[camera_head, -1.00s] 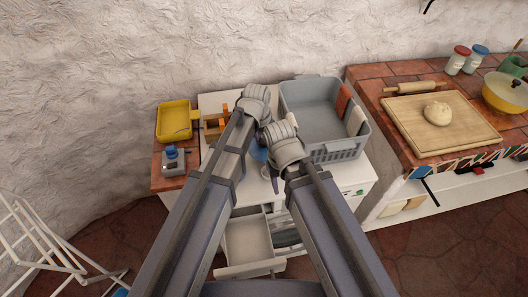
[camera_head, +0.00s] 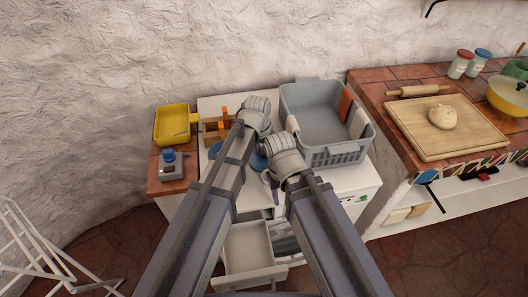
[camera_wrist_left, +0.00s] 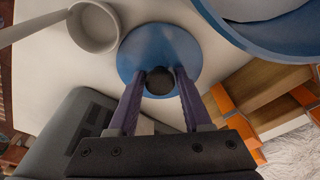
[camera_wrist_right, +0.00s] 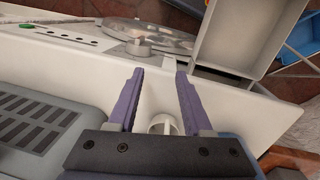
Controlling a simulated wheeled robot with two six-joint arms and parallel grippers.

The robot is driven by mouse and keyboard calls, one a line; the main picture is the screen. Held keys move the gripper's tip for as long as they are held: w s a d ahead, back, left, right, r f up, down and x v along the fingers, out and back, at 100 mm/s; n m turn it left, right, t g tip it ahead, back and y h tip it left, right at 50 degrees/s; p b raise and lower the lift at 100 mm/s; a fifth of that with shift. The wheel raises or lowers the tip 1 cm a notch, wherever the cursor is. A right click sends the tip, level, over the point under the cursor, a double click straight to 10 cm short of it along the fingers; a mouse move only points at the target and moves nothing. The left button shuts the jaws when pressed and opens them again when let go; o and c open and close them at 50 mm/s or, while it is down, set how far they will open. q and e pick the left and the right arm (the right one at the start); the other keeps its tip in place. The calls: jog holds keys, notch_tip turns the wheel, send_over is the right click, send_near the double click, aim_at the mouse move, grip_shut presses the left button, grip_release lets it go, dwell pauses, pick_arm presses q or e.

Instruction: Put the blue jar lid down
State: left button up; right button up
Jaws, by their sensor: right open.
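The blue jar lid (camera_wrist_left: 190,45), round with a dark knob (camera_wrist_left: 159,80), is in the middle of the left wrist view. My left gripper (camera_wrist_left: 160,80) has its fingers on either side of the knob and appears shut on it. The lid is over the white counter top; I cannot tell whether it touches it. In the head view part of the lid (camera_head: 258,161) shows between my arms, and my left gripper's fingertips are hidden. My right gripper (camera_wrist_right: 160,75) is open and empty, above the counter's front edge.
A large blue round vessel (camera_wrist_left: 265,30) and a white mug-like vessel (camera_wrist_left: 93,27) stand near the lid. The grey basket (camera_head: 320,105) is to the right, a wooden rack with orange parts (camera_head: 217,130) to the left. An open drawer (camera_head: 252,255) juts out below.

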aim_at(261, 161)
pick_arm(q)
jog(key=shift+o, duration=1.4)
jog(key=shift+r, duration=0.15)
notch_tip(261, 161, up, 12)
jog(key=s+a+p, duration=0.1)
jog(key=p, duration=1.1)
jog(key=shift+s, duration=0.25)
